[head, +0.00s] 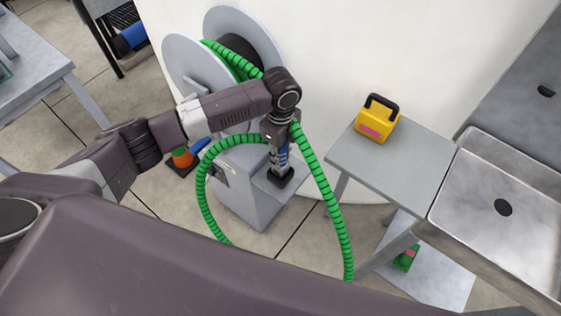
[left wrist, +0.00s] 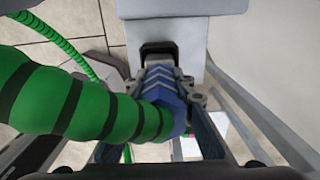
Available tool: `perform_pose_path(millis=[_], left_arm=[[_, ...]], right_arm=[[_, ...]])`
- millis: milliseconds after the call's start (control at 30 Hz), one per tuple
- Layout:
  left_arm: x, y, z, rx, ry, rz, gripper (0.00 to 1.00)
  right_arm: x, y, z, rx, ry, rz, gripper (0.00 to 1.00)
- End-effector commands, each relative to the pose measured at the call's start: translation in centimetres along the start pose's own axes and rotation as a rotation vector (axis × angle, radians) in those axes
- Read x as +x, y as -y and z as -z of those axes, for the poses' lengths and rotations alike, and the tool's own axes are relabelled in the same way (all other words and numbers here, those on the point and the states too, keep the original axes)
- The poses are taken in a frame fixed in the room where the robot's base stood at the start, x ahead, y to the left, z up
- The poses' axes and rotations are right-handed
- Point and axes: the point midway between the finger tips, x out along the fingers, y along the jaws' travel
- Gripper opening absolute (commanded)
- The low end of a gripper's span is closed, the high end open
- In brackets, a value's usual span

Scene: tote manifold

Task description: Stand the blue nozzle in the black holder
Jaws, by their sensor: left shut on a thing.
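The blue nozzle (head: 282,157) is on the end of a green, black-ringed hose (head: 325,180). My left gripper (head: 281,148) is shut on it and holds it roughly upright, tip down. The black holder (head: 281,179) sits on a grey ledge directly below the nozzle. In the left wrist view, the nozzle (left wrist: 167,87) points at the black holder (left wrist: 158,47), with the hose (left wrist: 75,105) running off to the left. The nozzle's tip is at or just above the holder; I cannot tell whether it is inside. My right gripper is not in view.
A grey hose reel (head: 185,72) stands behind my left arm. The hose hangs in loops on both sides of the grey pedestal (head: 240,200). A yellow box (head: 376,124) stands on a side table (head: 400,165), beside a metal sink (head: 475,190).

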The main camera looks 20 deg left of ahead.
Motion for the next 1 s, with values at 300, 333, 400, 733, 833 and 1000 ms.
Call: perform_pose_path(millis=[300, 333, 400, 733, 833, 1000], left_arm=[[3.7, 0.0, 0.1, 0.001, 0.000, 0.000, 0.00], [3.6, 0.0, 0.0, 0.001, 0.000, 0.001, 0.00], [3.6, 0.0, 0.0, 0.001, 0.000, 0.001, 0.00], [3.9, 0.0, 0.0, 0.000, 0.000, 0.000, 0.36], [3.9, 0.0, 0.0, 0.000, 0.000, 0.000, 0.40], [3.9, 0.0, 0.0, 0.000, 0.000, 0.000, 0.40]], right_arm=[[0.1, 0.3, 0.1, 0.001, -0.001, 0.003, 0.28], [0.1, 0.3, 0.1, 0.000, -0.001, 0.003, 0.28], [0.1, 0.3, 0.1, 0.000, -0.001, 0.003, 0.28], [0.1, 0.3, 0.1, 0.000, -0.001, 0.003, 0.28], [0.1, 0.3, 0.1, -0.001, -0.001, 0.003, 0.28], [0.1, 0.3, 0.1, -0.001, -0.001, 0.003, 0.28]])
